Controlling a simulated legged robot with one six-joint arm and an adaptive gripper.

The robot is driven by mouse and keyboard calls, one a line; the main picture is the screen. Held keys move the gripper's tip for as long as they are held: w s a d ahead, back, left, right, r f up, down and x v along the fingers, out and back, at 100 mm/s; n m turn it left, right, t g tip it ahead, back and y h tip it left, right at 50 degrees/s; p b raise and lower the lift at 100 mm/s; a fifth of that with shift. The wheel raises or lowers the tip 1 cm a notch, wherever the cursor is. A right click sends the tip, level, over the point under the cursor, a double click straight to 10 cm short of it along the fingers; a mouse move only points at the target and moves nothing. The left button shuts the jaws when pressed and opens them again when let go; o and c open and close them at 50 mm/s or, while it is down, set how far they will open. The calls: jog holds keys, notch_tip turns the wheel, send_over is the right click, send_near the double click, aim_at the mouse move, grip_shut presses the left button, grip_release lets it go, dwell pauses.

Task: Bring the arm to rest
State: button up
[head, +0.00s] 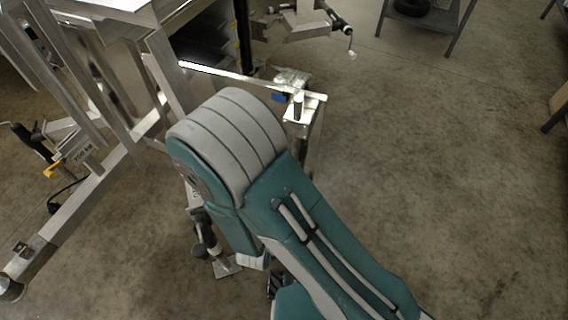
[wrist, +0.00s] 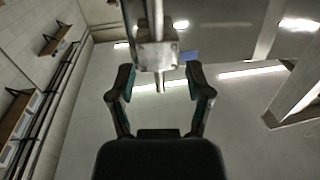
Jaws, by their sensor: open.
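My arm, in teal and grey covers, is bent across the middle of the head view, its grey elbow cover uppermost. It hides my gripper there. In the wrist view my gripper (wrist: 160,72) is open, with its two dark fingers spread and nothing clamped between them. A metal bar end with a small bracket (wrist: 155,55) appears between and beyond the fingertips. I cannot tell how far away it is, or whether anything touches.
An aluminium trailer frame (head: 85,185) fills the left of the head view. A metal plate with an upright pin (head: 297,108) stands close beside my arm. A dark-shelved stand (head: 420,18) is at the back. The concrete floor (head: 460,170) on the right is clear.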

dwell(0.6)
jog(key=w+d+r+g+y, duration=0.1)
jog(key=w+r+g+y, duration=0.25)
jog(key=r, duration=0.25)
jog(key=w+d+r+g+y, duration=0.2)
jog(key=r+g+y, duration=0.15)
jog(key=r, duration=0.35)
jog(key=s+d+r+n+g+h, duration=0.1)
jog(key=s+d+r, duration=0.3)
jog(key=s+d, duration=0.4)
jog(key=s+d+r+n+g+h, duration=0.1)
jog(key=s+d+r+g, duration=0.3)
jog(key=s+d, duration=0.4)
jog(key=shift+s+d+r+h, duration=0.3)
jog(key=shift+s+r+h, duration=0.2)
jog(key=shift+s+h, duration=0.1)
jog(key=shift+a, duration=0.1)
dwell(0.5)
